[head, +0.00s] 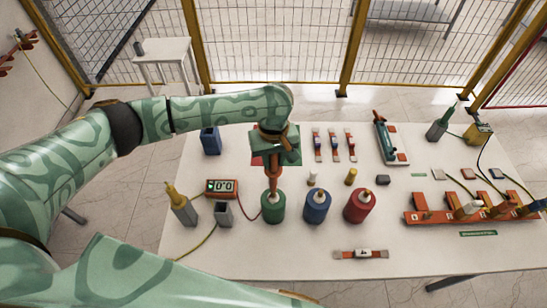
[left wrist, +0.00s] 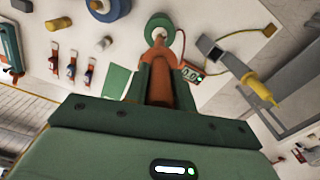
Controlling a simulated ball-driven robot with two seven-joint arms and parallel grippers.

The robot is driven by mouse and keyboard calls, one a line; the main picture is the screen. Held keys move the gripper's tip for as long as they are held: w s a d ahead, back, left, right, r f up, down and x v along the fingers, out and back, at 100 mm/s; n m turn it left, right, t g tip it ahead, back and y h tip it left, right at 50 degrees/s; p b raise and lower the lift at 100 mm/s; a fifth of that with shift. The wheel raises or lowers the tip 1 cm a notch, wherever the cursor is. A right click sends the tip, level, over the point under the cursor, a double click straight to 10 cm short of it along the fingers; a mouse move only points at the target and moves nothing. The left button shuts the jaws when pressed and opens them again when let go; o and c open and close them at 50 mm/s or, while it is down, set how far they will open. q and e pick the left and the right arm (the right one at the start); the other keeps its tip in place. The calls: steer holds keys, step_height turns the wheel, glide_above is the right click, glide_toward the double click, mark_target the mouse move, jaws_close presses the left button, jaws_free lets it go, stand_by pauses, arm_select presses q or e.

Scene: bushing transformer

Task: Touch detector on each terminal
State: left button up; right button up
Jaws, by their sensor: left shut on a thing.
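My left gripper (head: 273,163) is shut on an orange-red detector probe (head: 273,179) and holds it roughly upright over the green bushing (head: 272,207). In the left wrist view, the fingers (left wrist: 157,85) grip the probe (left wrist: 158,62), and its tip is at the top of the green bushing (left wrist: 159,23). I cannot tell whether the tip touches the terminal. A blue bushing (head: 317,207) and a red bushing (head: 359,208) stand to the right with their top terminals bare. A small meter (head: 221,188) shows what looks like zeros. My right gripper is not in view.
A yellow probe (head: 174,194) stands in a grey holder (head: 186,213) at left, beside an empty-looking grey holder (head: 223,214). A blue holder (head: 210,140) is at the back left. An orange rack (head: 430,217) fills the right. The front table (head: 300,262) is mostly clear.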

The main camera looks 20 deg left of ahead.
arm_select(q)
steer(key=shift+r, duration=0.15)
steer(key=shift+r, duration=4.85)
steer(key=shift+f, duration=0.1)
